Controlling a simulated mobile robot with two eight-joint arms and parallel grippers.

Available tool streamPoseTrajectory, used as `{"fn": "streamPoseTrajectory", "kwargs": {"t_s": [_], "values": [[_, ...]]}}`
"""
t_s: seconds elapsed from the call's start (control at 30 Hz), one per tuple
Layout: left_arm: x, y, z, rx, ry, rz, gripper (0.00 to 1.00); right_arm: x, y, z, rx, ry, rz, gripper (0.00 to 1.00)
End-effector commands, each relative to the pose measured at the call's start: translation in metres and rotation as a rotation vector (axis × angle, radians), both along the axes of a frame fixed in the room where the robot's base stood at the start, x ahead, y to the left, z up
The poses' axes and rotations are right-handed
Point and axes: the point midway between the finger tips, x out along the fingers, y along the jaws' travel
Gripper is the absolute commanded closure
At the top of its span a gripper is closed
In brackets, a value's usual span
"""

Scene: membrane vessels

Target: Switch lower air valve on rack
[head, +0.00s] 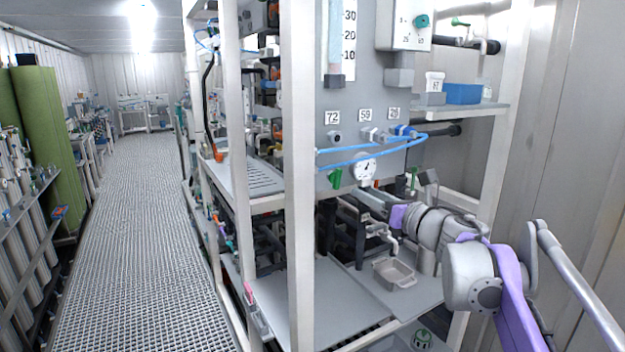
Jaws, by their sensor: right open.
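The rack (300,240) is a white-framed stand with a grey panel (345,108). A green valve handle (335,178) sits low on the panel, left of a round white gauge (364,166). Another green handle (413,178) shows to the right of the gauge. I cannot tell for certain which one is the lower air valve. My right gripper (366,194) is open just below the gauge, to the right of the left green handle and apart from it. Its fingers are small and hard to make out. My left gripper is not in view.
Blue tubes (372,153) cross the panel above the gauge. A tap (385,236) hangs over a small metal tray (394,273) on the lower shelf. A blue box (463,94) stands on the right shelf. A grated walkway (140,230) lies clear at left.

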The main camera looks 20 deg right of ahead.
Motion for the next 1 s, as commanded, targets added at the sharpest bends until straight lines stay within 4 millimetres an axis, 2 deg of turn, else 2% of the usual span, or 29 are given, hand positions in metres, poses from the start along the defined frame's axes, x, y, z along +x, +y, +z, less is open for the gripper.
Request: {"fn": "streamPoseTrajectory", "kwargs": {"t_s": [0.17, 0.4, 0.6, 0.77, 1.0], "values": [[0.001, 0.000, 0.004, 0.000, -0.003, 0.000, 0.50, 0.022, 0.003, 0.001, -0.005, 0.000, 0.007, 0.54], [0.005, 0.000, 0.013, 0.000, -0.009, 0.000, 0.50, 0.069, 0.007, 0.002, -0.004, 0.000, 0.006, 0.54], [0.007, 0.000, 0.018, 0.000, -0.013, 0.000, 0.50, 0.096, 0.009, 0.001, -0.003, -0.001, 0.004, 0.54], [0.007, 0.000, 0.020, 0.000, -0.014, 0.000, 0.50, 0.105, 0.010, 0.000, -0.002, -0.001, 0.003, 0.54], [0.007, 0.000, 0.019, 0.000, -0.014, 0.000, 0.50, 0.106, 0.009, 0.000, -0.002, -0.001, 0.002, 0.54]]}}
